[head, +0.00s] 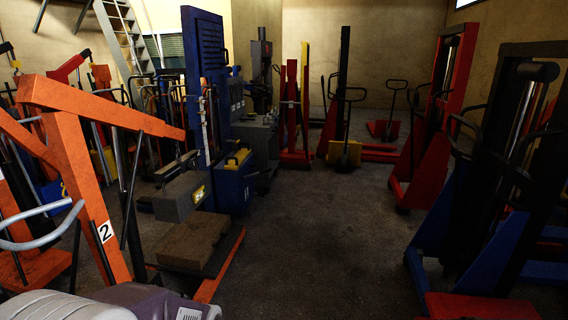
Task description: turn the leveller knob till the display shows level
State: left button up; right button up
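I see no leveller knob and no display that I can make out in the head view. Neither of my grippers is in view. An orange lifting frame (75,165) with a label "2" stands close on the left. A blue lift mast (205,85) with a grey box-like unit (181,196) in front of it stands left of centre; a small yellow patch is on that unit, too small to read.
A brown block (194,243) lies low at left centre. A blue stacker (490,170) stands close on the right, a red stacker (430,120) behind it. A yellow-based lift (344,153) stands further back. The middle floor (315,240) is clear.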

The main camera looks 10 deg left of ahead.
aim_at(192, 164)
jog(key=i+l+u, duration=0.2)
jog(key=i+u, duration=0.25)
jog(key=i+l+u, duration=0.45)
jog(key=i, duration=0.15)
jog(key=i+l+u, duration=0.45)
